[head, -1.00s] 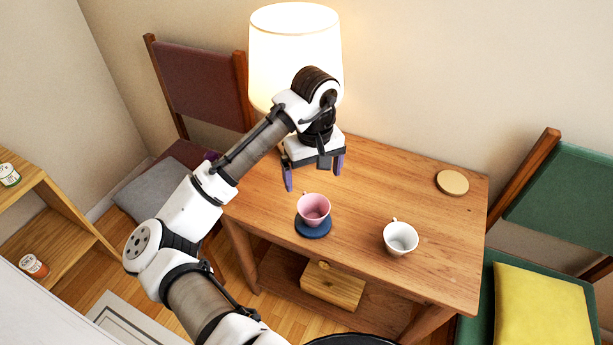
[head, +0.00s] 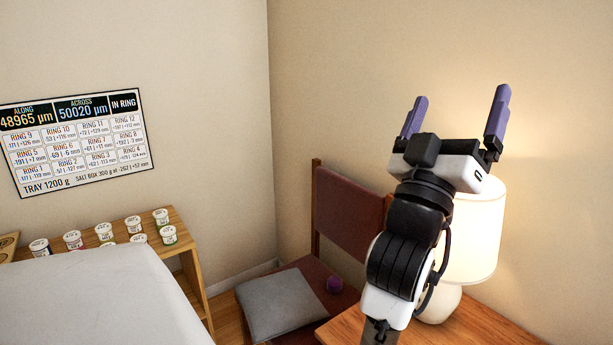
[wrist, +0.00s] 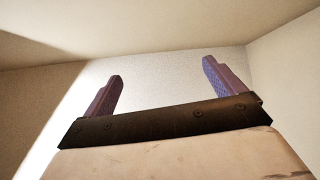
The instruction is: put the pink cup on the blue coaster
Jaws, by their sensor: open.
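My gripper (head: 460,97) is raised in the head view, its two purple fingers apart and pointing up. It is empty. In the wrist view my gripper (wrist: 162,70) also has its fingers wide apart, with only bare wall and ceiling beyond. The pink cup and the blue coaster are outside both current views. One second ago the head view showed the pink cup on the blue coaster on the table, with the gripper open and clear above it.
A lit lamp (head: 478,235) stands behind my arm on the wooden table (head: 465,328), mostly out of frame. Several jars stand on a shelf (head: 195,285). A chart (head: 80,143) hangs on the wall.

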